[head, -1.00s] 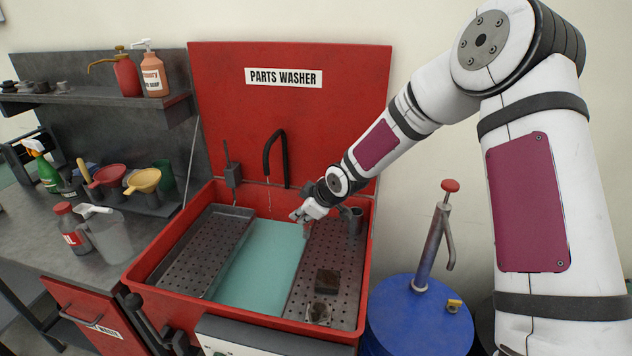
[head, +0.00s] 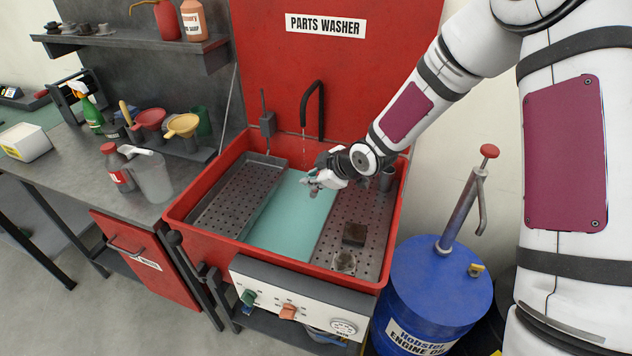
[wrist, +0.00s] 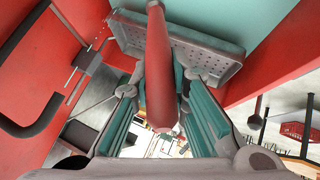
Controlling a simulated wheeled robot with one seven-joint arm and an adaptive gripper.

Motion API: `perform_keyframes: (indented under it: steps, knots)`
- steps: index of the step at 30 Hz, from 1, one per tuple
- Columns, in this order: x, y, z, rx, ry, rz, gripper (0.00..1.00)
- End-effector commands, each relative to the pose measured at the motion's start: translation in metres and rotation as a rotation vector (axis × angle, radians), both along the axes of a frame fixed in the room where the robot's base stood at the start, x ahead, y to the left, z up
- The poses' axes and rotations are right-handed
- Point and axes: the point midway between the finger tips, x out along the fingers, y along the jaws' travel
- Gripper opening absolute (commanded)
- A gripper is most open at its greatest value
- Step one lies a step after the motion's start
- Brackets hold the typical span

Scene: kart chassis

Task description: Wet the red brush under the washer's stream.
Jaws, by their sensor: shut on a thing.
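The red brush (wrist: 158,75) is in my gripper, its red handle between the two fingers in the wrist view; its bristles are not visible there. In the head view my gripper (head: 311,184) is over the teal basin floor of the parts washer (head: 283,230), and the brush is too small to make out. The washer's black spout (head: 312,98) arches behind the gripper, with a thin stream (head: 304,140) falling from it. The stream's lower end is close to the gripper; I cannot tell whether it touches the brush. The spout also shows in the wrist view (wrist: 42,118).
Perforated trays flank the basin, on the left (head: 235,195) and right (head: 350,215). A blue drum with a pump (head: 440,285) stands right of the washer.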

Motion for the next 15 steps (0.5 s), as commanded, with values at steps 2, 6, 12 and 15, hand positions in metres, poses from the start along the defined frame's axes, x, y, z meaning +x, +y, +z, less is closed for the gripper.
perform_keyframes:
  steps: [2, 6, 12, 15]
  knots:
    - [0.009, 0.002, -0.003, 0.001, -0.001, 0.000, 0.00]
    - [0.022, 0.003, -0.005, 0.000, -0.002, -0.001, 0.00]
    - [0.039, 0.007, -0.009, 0.000, -0.001, -0.002, 0.00]
    - [0.047, 0.010, -0.011, 0.001, -0.001, -0.001, 0.00]
